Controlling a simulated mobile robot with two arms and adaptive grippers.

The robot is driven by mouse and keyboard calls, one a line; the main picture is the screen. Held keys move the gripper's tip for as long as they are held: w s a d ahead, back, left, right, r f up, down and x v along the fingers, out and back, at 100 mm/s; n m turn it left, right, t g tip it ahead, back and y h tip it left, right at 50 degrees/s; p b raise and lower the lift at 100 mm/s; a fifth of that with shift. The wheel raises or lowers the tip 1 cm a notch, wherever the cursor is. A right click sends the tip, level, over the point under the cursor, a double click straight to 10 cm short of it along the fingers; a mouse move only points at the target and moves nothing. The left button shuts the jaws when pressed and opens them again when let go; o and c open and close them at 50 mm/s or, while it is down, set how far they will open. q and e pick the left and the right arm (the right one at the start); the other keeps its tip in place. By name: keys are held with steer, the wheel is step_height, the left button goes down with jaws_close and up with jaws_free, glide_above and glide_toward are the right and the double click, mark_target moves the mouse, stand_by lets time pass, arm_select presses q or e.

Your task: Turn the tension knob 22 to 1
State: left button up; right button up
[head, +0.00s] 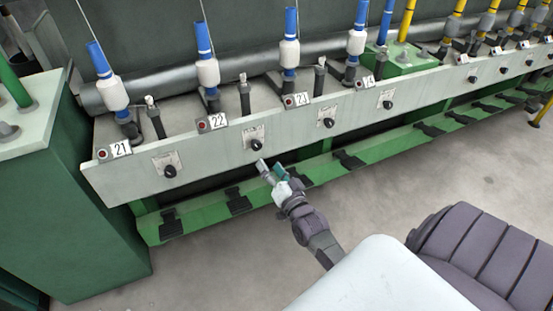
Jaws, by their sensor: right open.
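The black tension knob 22 (256,145) sits on a small dial plate on the grey front panel (215,162), to the lower right of the label 22 (217,122). The dial's marks are too small to read, so I cannot tell its setting. My right gripper (269,165) is open and empty, just below and slightly right of this knob, with its fingers pointing up toward the panel. It appears apart from the knob. My left gripper is not in view.
Similar knobs sit near labels 21 (170,171) and 23 (328,123). Blue-topped spindles (204,55) stand above the panel. A green lower rail with black pedals (238,201) runs below it. A green cabinet (75,210) stands at left. The floor in front is clear.

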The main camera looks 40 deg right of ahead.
steer(key=v, duration=0.4)
stand_by(0.5)
